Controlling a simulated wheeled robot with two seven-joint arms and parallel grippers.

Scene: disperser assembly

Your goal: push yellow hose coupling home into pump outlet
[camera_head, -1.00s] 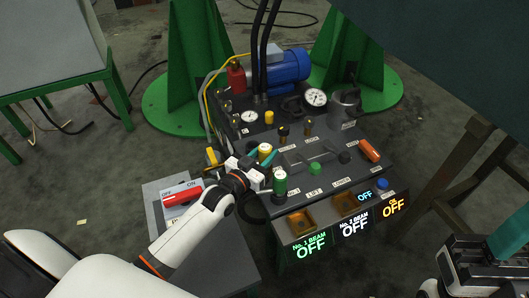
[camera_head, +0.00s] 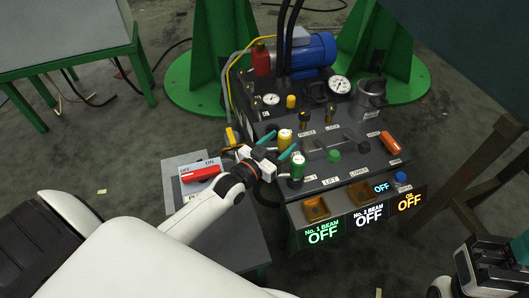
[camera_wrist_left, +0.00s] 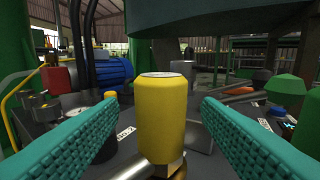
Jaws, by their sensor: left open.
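The yellow hose coupling (camera_head: 285,139) stands upright at the near left of the dark pump unit. In the left wrist view the yellow coupling (camera_wrist_left: 162,115) is a smooth cylinder with a pale top. A brass fitting (camera_wrist_left: 176,167) shows at its foot; I cannot tell whether a gap remains there. My left gripper (camera_head: 277,146) is open, its teal fingers on either side of the coupling. In the left wrist view gaps show between the coupling and both fingers (camera_wrist_left: 160,128). My right gripper (camera_head: 497,258) is at the lower right edge, partly cut off. The pump outlet cannot be clearly told apart.
A green coupling (camera_head: 298,167) stands close in front of the yellow one. A red-handled switch box (camera_head: 201,175) is at the left. A blue motor (camera_head: 312,54), gauges (camera_head: 340,85) and black hoses lie behind. An orange handle (camera_head: 390,142) is at the right.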

